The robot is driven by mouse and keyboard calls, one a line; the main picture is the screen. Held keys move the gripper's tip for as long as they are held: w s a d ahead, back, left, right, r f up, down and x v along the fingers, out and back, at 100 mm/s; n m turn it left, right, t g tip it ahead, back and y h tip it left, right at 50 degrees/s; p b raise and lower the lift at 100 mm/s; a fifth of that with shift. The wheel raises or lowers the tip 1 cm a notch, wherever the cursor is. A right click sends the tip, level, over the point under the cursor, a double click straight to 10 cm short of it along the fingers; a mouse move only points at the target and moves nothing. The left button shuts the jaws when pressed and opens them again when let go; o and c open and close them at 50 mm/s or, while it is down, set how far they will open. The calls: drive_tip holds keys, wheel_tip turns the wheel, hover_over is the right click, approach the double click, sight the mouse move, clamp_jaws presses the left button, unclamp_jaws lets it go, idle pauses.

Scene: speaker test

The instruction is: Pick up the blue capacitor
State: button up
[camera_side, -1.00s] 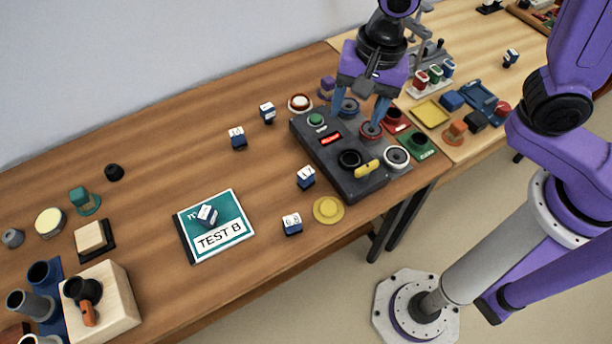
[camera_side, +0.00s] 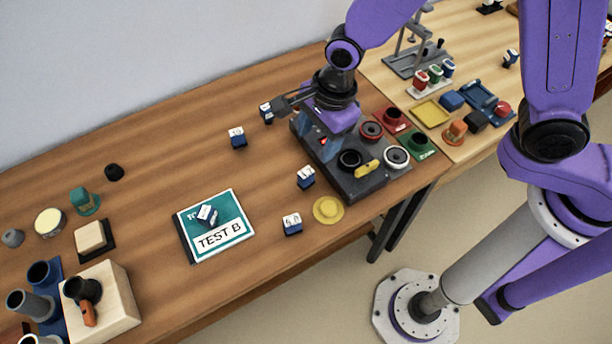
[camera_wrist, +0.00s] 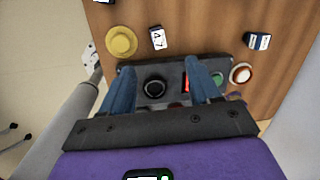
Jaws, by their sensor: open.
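Several small dark blue blocks with white marked tops lie on the wooden table; I cannot tell which one is the capacitor. In the side view, one block (camera_side: 306,178) stands just left of the dark control box (camera_side: 363,184), one block (camera_side: 292,224) nearer the front, one block (camera_side: 238,137) farther left, and one block (camera_side: 267,112) partly behind my wrist. Another block (camera_side: 207,214) sits tilted on the TEST B card (camera_side: 222,239). My gripper (camera_side: 317,142) is open and empty above the control box. In the wrist view, its blue fingers (camera_wrist: 160,68) point toward a block (camera_wrist: 157,38).
A yellow disc (camera_side: 328,210) lies near the front edge. The control box carries knobs and a yellow lever (camera_side: 367,169). A wooden holder (camera_side: 115,310) stands at the lower left. Table around the card is mostly free.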

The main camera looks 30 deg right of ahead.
sight(307, 173)
drive_tip(key=f, duration=0.5)
drive_tip(key=w+a+f, duration=0.1)
drive_tip(key=f, duration=0.1)
drive_tip(key=shift+f, duration=0.15)
drive_tip(key=shift+a+f, duration=0.15)
drive_tip(key=shift+f, duration=1.15)
drive_tip(key=shift+a+f, duration=0.15)
drive_tip(key=shift+f, duration=1.1)
drive_tip(key=c, duration=1.1)
